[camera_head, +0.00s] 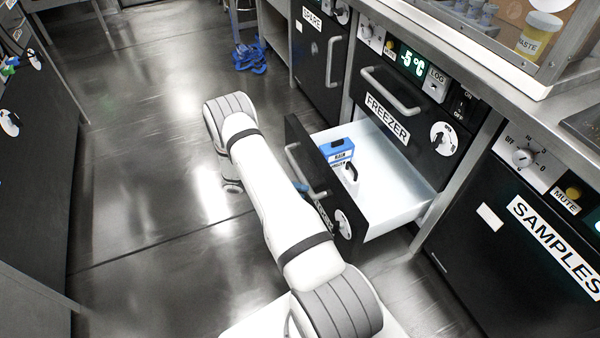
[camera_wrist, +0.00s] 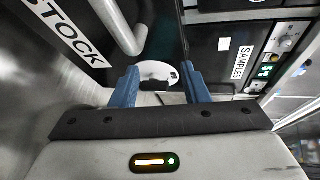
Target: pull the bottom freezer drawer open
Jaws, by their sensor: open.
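The bottom freezer drawer (camera_head: 392,212) stands pulled out from the cabinet, its white interior showing. Its dark front (camera_head: 296,132) carries a grey bar handle (camera_head: 296,160). The handle also shows in the wrist view (camera_wrist: 118,25), beside a STOCK label (camera_wrist: 68,28). My gripper (camera_wrist: 159,72) is open, with two blue fingers apart and nothing seen between them but the drawer front's white round dial (camera_wrist: 155,74) beyond. The handle lies above and left of the fingers, outside them. In the head view my arm hides most of the gripper; only a bit of blue shows by the handle.
The closed FREEZER drawer (camera_head: 385,105) is above. A SAMPLES cabinet (camera_head: 530,235) stands at right. The floor (camera_head: 140,160) left of my arm is clear.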

